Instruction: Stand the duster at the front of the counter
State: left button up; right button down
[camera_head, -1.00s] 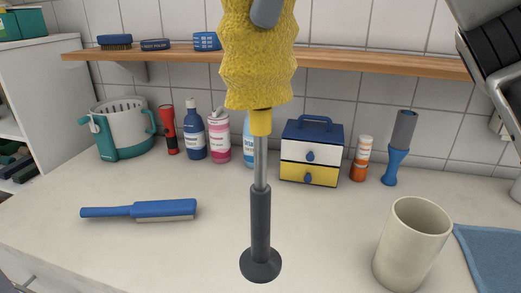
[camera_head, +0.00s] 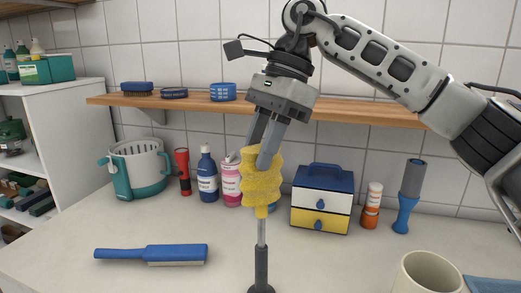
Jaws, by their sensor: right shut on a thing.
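The duster (camera_head: 261,185) has a yellow ribbed head, a thin metal shaft and a dark grey handle with a round foot. It is upright in the camera_head view, head up and foot down. My right gripper (camera_head: 268,150) comes from above and is shut on the yellow head. The foot is at the bottom edge of the view, over the counter (camera_head: 180,222); I cannot tell whether it touches. My left gripper is not in view.
A blue brush (camera_head: 150,253) lies left of the duster. A cream cup (camera_head: 425,275) stands at the lower right. Several bottles, a small drawer box (camera_head: 320,200) and a teal-white basket (camera_head: 138,168) line the back under a wooden shelf (camera_head: 350,108). Counter around the duster's foot is clear.

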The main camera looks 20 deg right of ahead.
jog(key=shift+s+f, duration=0.1)
jog(key=shift+f, duration=0.5)
jog(key=c, duration=1)
grip_release()
jog(key=shift+p+v, duration=0.85)
jog(key=shift+v, duration=5.15)
jog(key=shift+a, duration=0.1)
